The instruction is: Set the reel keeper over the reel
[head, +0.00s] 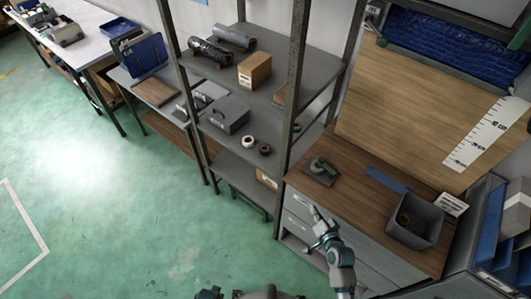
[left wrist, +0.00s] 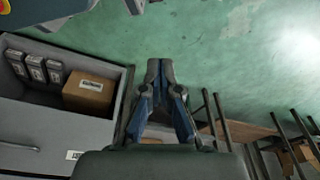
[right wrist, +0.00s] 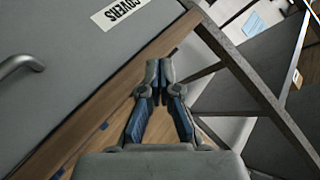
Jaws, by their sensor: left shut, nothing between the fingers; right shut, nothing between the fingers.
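On the wooden bench top, a small dark panel (head: 320,173) carries a rounded grey-green piece (head: 319,164) that may be the reel with a part of its holder. I cannot tell whether a reel keeper is on it. A grey open bin (head: 428,233) on the same bench holds a dark ring-like thing (head: 404,217), too small to identify. My right gripper (head: 315,211) is in front of the bench, below the panel, and shut and empty; it also shows in the right wrist view (right wrist: 160,65). My left gripper (left wrist: 160,65) is shut and empty, above the green floor.
A metal shelf rack (head: 279,119) stands left of the bench, holding two small rolls, a cardboard box (head: 254,70) and a grey case (head: 229,114). A blue strip (head: 387,179) lies beside the bin. In the left wrist view, an open drawer holds a brown box (left wrist: 88,92).

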